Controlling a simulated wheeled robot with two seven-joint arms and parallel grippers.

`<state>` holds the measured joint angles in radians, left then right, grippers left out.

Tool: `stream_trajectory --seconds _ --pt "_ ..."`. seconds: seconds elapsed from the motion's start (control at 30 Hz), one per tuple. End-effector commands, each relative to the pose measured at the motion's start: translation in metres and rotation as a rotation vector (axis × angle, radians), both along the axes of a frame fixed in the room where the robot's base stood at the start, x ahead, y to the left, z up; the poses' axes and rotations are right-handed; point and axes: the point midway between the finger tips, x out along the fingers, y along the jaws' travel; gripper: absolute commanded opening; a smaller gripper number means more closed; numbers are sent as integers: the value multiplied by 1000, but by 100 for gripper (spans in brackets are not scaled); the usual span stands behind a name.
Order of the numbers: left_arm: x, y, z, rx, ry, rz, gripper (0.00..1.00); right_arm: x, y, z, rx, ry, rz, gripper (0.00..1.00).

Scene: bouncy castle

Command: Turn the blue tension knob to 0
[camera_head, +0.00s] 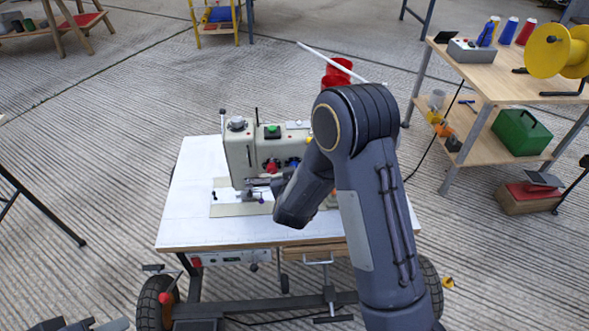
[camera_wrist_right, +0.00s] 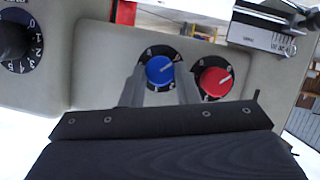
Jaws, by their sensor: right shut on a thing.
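The blue tension knob (camera_wrist_right: 160,70) sits on a black dial with white figures in the right wrist view, its pale pointer mark aimed up and right. My right gripper (camera_wrist_right: 161,84) has its grey fingers on either side of the knob, shut on it. In the head view my right arm reaches to the sewing machine (camera_head: 238,154), and the forearm covers part of the machine. The blue knob (camera_head: 294,162) is small and partly hidden there.
A red knob (camera_wrist_right: 215,81) stands close to the right of the blue one. A black numbered dial (camera_wrist_right: 14,42) is at the left. The machine stands on a white table (camera_head: 190,205). A wooden shelf bench (camera_head: 490,75) stands at the right.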

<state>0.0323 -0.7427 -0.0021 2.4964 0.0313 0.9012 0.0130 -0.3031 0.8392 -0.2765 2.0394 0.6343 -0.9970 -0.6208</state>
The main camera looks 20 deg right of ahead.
Motion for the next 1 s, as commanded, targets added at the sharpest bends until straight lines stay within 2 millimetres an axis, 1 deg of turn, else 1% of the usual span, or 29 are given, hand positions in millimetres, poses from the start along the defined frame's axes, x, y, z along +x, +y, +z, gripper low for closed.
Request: stream_trajectory --seconds 0.4,0.43,0.57,0.87,1.0 --pt "0 0 0 0 0 0 36 0 -1 -1 -8 4 0 5" --pt "0 0 0 0 0 0 36 0 -1 -1 -8 4 0 32" --pt "0 0 0 0 0 0 36 0 0 -1 -7 4 -1 49" --pt "0 0 1 0 0 0 36 -1 1 0 -6 2 0 50" --pt "0 0 4 0 0 0 36 -13 6 7 -5 2 2 50"
